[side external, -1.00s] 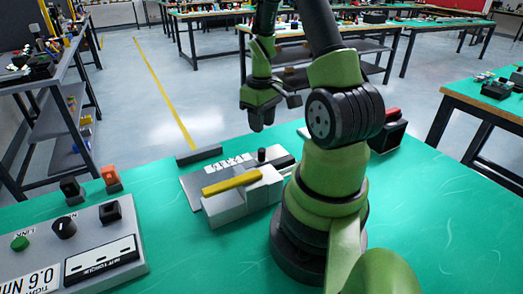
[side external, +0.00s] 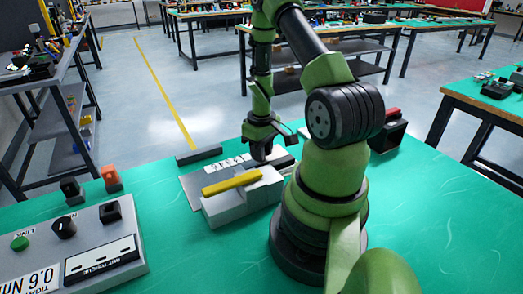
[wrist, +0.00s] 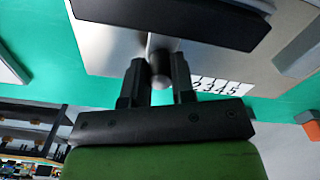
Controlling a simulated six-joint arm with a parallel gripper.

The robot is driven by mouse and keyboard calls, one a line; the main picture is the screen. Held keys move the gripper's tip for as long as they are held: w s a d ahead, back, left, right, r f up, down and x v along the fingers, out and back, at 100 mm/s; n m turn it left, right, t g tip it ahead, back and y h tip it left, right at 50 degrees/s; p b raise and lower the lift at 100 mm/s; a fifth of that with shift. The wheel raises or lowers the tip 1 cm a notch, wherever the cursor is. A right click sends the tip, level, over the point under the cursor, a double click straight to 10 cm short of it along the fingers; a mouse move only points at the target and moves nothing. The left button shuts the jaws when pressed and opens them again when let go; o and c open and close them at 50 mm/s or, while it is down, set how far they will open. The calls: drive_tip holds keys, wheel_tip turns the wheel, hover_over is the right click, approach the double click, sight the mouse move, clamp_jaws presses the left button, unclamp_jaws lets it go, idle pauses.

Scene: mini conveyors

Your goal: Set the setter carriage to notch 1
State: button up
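The setter (side external: 190,190) is a grey plate with a row of printed notch numbers (side external: 230,162), lying on the green table. The carriage's black knob (wrist: 160,62) stands between my gripper's two fingers in the wrist view. My gripper (side external: 262,155) is lowered over the setter in the side view and hides the knob there. In the wrist view my gripper (wrist: 159,80) has its fingers apart, one on each side of the knob. Numbers 2 to 5 (wrist: 218,87) show right of the fingers. I cannot tell which notch the carriage is at.
A pale block with a yellow bar (side external: 232,184) sits at the setter's near side. A dark grey block (side external: 199,154) lies behind it. A control panel (side external: 130,245) with knobs stands at the front left, with black and orange switches (side external: 111,178) behind it.

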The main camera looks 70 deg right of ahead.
sight(248, 166)
clamp_jaws()
drive_tip(key=shift+w+a, duration=1.4)
drive_tip(key=shift+w, duration=0.05)
drive_tip(key=shift+o, duration=1.3)
unclamp_jaws()
wheel_tip(248, 166, up, 10)
